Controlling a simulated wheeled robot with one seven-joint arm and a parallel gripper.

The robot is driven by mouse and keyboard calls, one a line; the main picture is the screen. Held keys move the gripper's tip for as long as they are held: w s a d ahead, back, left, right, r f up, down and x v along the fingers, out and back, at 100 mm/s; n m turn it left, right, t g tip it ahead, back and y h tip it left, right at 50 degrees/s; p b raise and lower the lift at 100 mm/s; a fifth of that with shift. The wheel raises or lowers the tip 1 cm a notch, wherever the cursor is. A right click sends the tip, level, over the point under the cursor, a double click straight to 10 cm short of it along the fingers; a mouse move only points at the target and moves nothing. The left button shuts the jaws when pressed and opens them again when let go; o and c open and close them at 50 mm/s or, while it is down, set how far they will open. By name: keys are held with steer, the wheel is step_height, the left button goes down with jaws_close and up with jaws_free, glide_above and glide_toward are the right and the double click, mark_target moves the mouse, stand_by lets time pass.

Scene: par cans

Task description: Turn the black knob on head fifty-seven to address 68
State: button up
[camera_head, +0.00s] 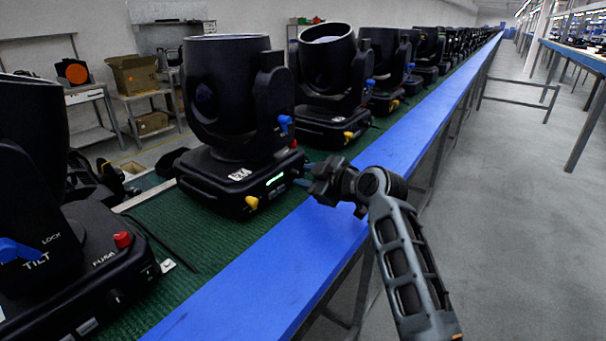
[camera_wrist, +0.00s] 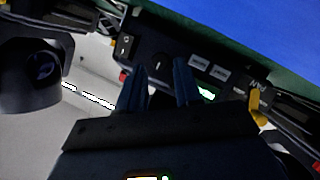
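A black moving head (camera_head: 228,90) stands on the green mat; the small white label on its base (camera_head: 240,174) is too small to read surely. Its base front has a lit green display (camera_head: 274,180), also in the wrist view (camera_wrist: 207,93). The black knob (camera_wrist: 160,63), with a small white mark, shows on the black panel in the wrist view; the head view hides it. My gripper (camera_wrist: 160,72) is open, one dark blue finger to each side of the knob in that picture. I cannot tell whether they touch it. In the head view my gripper (camera_head: 300,183) is at the base's right front corner.
White-labelled buttons (camera_wrist: 209,67) and a yellow part (camera_wrist: 257,105) lie right of the knob in the wrist view. Another head (camera_head: 50,220) stands at left, with several more (camera_head: 330,80) behind.

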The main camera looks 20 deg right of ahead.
steer(key=shift+x, duration=0.9)
jaws_close()
